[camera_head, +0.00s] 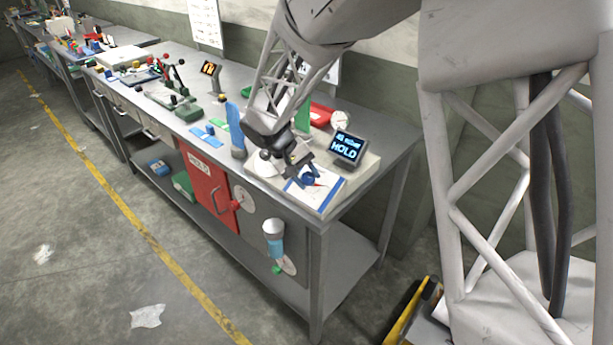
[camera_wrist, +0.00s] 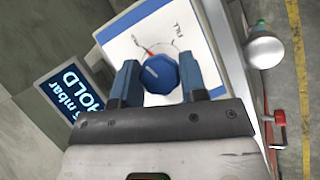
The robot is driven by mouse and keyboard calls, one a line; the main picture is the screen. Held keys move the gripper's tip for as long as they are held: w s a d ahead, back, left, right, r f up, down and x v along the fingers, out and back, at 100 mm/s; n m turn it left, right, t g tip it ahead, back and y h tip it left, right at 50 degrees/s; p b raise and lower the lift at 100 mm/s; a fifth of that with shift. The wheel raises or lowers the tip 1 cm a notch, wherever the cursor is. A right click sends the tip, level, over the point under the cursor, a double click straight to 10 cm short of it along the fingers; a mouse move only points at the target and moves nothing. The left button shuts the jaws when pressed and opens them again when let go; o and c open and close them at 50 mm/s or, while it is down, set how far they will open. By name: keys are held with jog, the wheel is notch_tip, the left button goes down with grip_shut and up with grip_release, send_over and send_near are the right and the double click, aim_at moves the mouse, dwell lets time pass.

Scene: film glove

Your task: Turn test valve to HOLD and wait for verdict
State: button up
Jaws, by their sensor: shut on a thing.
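The test valve is a round blue knob (camera_wrist: 160,73) on a white panel with a blue border (camera_wrist: 118,33). A white line on the knob slants toward its upper left. A red mark shows at the knob's upper-left edge, and FILL is printed at the upper right. My gripper (camera_wrist: 164,82) has one finger on each side of the knob and is shut on it. In the head view, my gripper (camera_head: 301,172) is over the knob (camera_head: 309,179), partly hiding it. The display (camera_head: 347,147) shows a number in mbar and HOLD; the wrist view shows it too (camera_wrist: 72,101).
A round gauge (camera_head: 340,120) and a red item (camera_head: 320,115) sit behind the panel. A blue upright piece (camera_head: 235,130) stands left of my gripper. A red cabinet door (camera_head: 208,190) and a white-topped bottle (camera_head: 273,238) are at the bench front. Other bench tools lie farther left.

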dwell(0.4)
jog(key=o, duration=0.9)
jog(key=shift+a+r, duration=0.1)
jog(key=shift+v, duration=3.8)
